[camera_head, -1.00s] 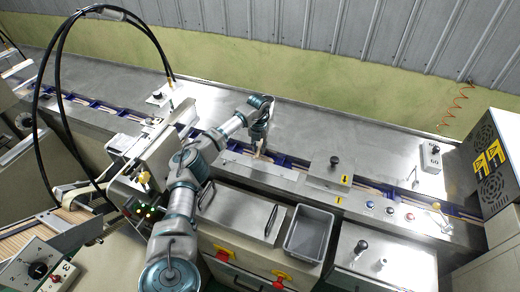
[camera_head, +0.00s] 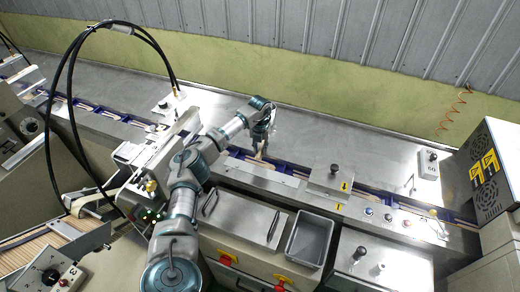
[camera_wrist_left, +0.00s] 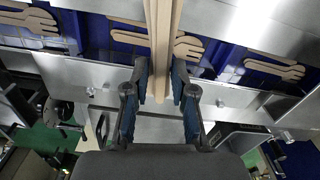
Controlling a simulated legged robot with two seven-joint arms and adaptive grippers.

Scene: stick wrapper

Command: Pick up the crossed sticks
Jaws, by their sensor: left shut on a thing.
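My left gripper (camera_head: 260,152) is over the conveyor channel in the head view, fingers pointing down. In the left wrist view, the gripper (camera_wrist_left: 160,78) is shut on long pale wooden sticks (camera_wrist_left: 163,45). They stand side by side between its fingers and overlap closely at the lower end; their far ends leave the top of the picture. Other wooden sticks with fork-like ends (camera_wrist_left: 275,64) lie in the blue channel (camera_wrist_left: 225,55) behind them. In the head view the held sticks are too small to tell apart. My right gripper is not in view.
A grey bin (camera_head: 308,240) and a metal lid with handles (camera_head: 240,218) are in front of the channel. A vented machine box (camera_head: 494,170) stands at the right end. The steel counter (camera_head: 310,140) behind the channel is mostly clear. Black hoses (camera_head: 72,120) arch at the left.

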